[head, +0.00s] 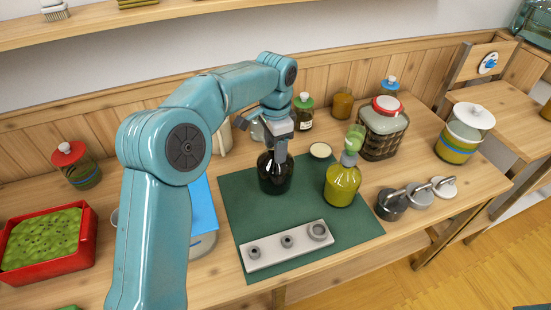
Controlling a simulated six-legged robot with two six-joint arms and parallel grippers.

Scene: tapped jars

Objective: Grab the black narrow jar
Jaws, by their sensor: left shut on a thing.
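A black narrow jar (274,177) stands upright at the back of the green mat (238,206) in the head view. My left gripper (279,150) comes down from above and is shut on the top of this jar. The gripper and wrist hide the jar's upper part. I cannot tell whether the jar's base touches the mat. My right gripper does not show.
A yellow-green jar (342,184) stands right of the black one. A pale strip with rings (287,248) lies in front. A red tray (85,250) sits at left. A wire basket jar (383,132) and grey lidded pieces (391,205) are at right.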

